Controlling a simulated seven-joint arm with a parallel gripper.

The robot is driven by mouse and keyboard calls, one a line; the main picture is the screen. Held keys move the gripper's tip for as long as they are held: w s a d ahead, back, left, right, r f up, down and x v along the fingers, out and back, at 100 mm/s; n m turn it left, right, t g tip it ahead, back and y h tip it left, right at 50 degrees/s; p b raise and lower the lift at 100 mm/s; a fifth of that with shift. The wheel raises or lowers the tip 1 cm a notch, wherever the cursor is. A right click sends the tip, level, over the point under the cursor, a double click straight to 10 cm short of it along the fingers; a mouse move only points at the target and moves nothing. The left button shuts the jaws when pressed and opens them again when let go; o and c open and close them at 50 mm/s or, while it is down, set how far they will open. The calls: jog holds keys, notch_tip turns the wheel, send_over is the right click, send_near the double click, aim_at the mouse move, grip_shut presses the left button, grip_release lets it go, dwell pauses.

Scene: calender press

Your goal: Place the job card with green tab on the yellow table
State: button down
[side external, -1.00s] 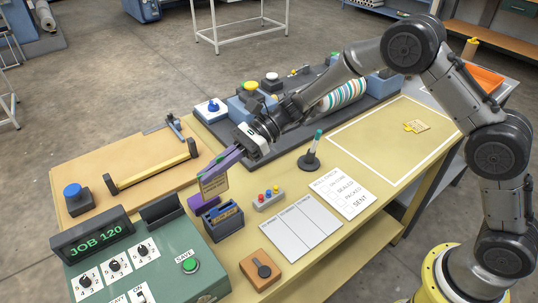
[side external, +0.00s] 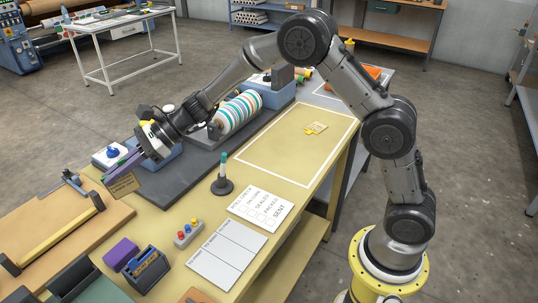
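My gripper (side external: 112,173), with purple fingers, is shut on a tan job card (side external: 124,187), which hangs below the fingertips above the left part of the work surface. A green tab cannot be made out clearly on it now. The yellow table (side external: 275,155) has a white-outlined area at the right. Another tan card with a yellow tab (side external: 317,128) lies flat inside that outline. A dark card box (side external: 146,268) at the lower left holds at least one card with a blue tab.
A pen in a round stand (side external: 222,180), a checklist sheet (side external: 260,209), a ruled sheet (side external: 228,252) and a small button box (side external: 187,235) stand between. A striped roll (side external: 237,112) sits on the grey press behind. Most of the outlined area is clear.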

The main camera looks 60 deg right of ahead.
jog(key=w+d+f+m+t+h, duration=0.1)
jog(key=w+d+m+t+h, duration=0.2)
jog(key=d, duration=0.5)
jog(key=w+d+m+t+h, duration=0.2)
jog(key=w+d+h, duration=0.25)
jog(key=d, duration=0.45)
jog(key=s+d+m+h, duration=0.3)
jog(key=d+h, duration=0.5)
jog(key=d, duration=0.8)
notch_tip(320, 180, up, 3)
jog(key=m+g+h, duration=0.6)
jog(key=m+g, duration=0.4)
jog(key=g, duration=0.2)
send_over(298, 151)
jog(key=shift+n+g, duration=0.3)
jog(key=shift+n, duration=0.1)
jog(key=shift+s+f, duration=0.1)
jog(key=shift+f, duration=9.85)
jog(key=c, duration=1.5)
grip_release()
